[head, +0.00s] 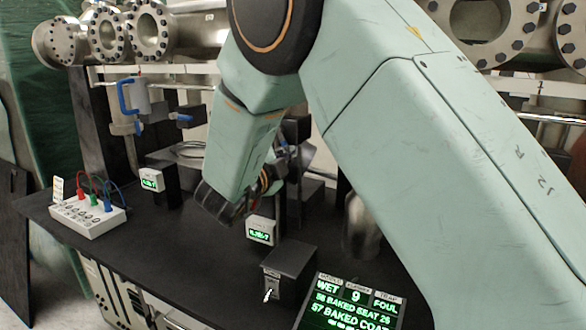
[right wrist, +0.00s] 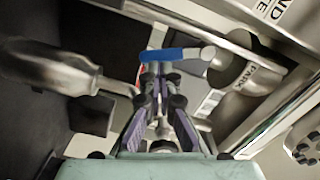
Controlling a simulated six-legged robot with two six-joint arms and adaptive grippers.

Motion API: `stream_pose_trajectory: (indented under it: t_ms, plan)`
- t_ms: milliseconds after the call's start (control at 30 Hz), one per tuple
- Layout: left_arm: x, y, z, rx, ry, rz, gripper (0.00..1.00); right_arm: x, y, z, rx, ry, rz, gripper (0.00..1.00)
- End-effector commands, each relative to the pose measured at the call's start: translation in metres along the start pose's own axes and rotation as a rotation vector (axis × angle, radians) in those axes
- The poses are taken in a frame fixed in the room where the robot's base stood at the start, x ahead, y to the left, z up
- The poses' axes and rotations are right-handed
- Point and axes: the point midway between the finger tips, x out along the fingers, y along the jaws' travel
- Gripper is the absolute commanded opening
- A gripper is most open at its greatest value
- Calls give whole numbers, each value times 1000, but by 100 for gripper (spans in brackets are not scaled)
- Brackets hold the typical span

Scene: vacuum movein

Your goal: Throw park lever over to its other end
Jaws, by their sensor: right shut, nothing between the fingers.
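The park lever is a blue-sleeved handle (right wrist: 172,54) in the right wrist view, lying roughly across the picture. It joins a grey metal valve body (right wrist: 234,72) marked PARK, to its right. My right gripper (right wrist: 162,70) is shut and empty. Its fingertips are right at the blue handle, near its left part; I cannot tell whether they touch it. In the head view my right arm covers most of the gripper, and I cannot make out the park lever there. My left gripper is not in view.
A dark bench (head: 185,255) carries a white box with coloured plugs (head: 88,212), small green displays (head: 261,231) and a black switch box (head: 288,270). A green text screen (head: 347,303) stands in front. Blue-handled valves (head: 124,97) and flanged pipes (head: 150,30) are behind.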

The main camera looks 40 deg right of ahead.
Motion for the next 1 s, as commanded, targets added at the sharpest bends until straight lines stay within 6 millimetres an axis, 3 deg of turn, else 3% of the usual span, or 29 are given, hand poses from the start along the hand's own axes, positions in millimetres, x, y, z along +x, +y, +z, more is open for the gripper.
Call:
stream_pose_trajectory:
  t_ms: [33, 400, 700, 1000]
  plan:
    - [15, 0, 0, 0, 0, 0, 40, 1, 7, 5, 48, 1, -4, 0]
    - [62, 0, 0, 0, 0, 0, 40, 1, 9, 20, 343, 2, -18, 0]
    - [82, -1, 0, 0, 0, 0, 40, 0, 6, 26, 480, -1, -24, 0]
    - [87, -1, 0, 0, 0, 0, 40, 0, 3, 29, 522, -6, -28, 0]
